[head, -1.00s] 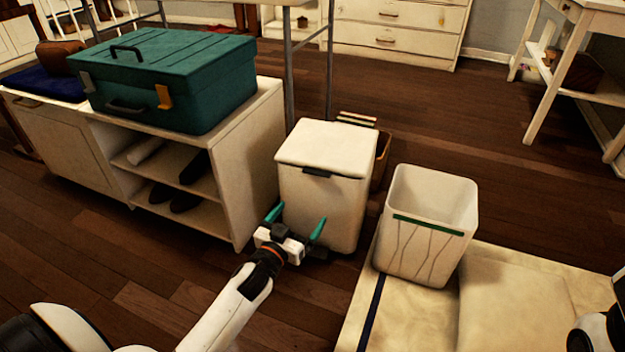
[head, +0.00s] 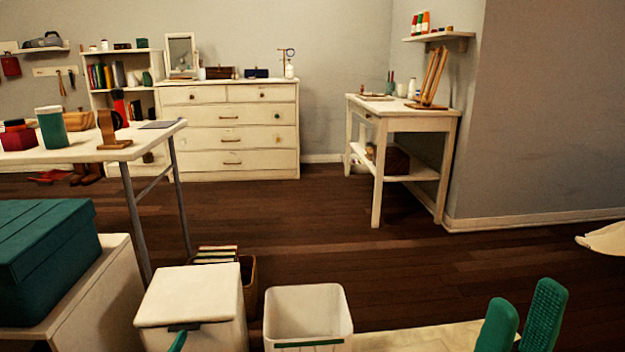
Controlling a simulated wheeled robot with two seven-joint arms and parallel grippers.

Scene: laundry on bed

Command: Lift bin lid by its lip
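The white lidded bin (head: 243,330) stands at the lower left of the head view, its lid (head: 192,293) lying flat and closed. The dark lip (head: 184,327) sticks out at the front edge of the lid. One green fingertip of my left gripper (head: 178,342) shows at the bottom edge, just below the lip. I cannot tell whether it touches the lip; the rest of that gripper is out of frame. My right gripper (head: 522,318) shows two green fingers at the lower right, apart, with nothing between them, well away from the bin.
An open white bin (head: 308,302) stands right of the lidded one. A basket (head: 249,273) with books is behind. A green case (head: 45,262) sits on a white cabinet (head: 105,300) to the left. A table (head: 90,152) stands further back.

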